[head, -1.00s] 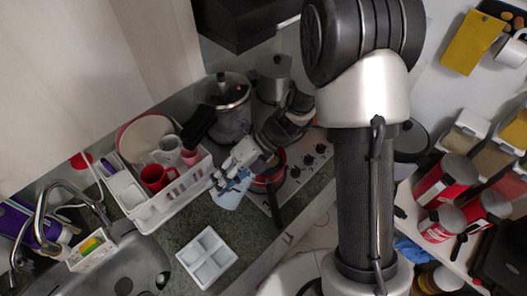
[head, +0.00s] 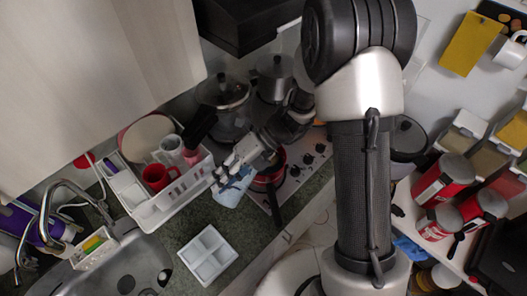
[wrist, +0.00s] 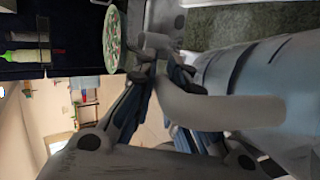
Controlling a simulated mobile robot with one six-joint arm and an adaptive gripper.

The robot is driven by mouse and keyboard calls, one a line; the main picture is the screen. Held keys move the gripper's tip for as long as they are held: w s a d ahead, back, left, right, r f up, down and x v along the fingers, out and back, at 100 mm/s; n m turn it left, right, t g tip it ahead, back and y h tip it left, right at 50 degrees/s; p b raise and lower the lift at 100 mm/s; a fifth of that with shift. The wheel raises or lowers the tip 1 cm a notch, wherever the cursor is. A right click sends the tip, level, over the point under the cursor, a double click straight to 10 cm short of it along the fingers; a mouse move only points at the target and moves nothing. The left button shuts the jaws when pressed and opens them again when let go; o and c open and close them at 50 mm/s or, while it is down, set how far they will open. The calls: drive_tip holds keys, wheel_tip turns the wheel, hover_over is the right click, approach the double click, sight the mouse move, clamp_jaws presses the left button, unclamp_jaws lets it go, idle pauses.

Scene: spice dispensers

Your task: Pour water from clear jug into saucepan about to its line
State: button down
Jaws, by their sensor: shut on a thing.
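The clear, bluish jug (head: 234,190) is beside the stove's left edge, in front of the dish rack. My gripper (head: 228,174) is shut on its handle, which shows large and grey in the wrist view (wrist: 225,106). The jug's body (wrist: 275,85) fills the right of that view; its water level cannot be made out. The red saucepan (head: 268,178) sits on the stove just right of the jug, with its dark handle pointing toward the front. My wrist partly hides the saucepan; its inside and line are not readable.
A white dish rack (head: 180,203) with a red mug (head: 157,177) stands left of the jug. Large pots (head: 225,92) stand behind. A white divided tray (head: 208,255) is on the counter in front. A round, speckled thing (wrist: 112,40) shows in the wrist view.

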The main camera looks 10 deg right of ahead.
drive_tip(key=shift+w+d+r+p, duration=0.15)
drive_tip(key=shift+d+r+p, duration=0.05)
drive_tip(key=shift+r+p, duration=0.3)
idle(1.2)
drive_tip(key=shift+a, duration=0.1)
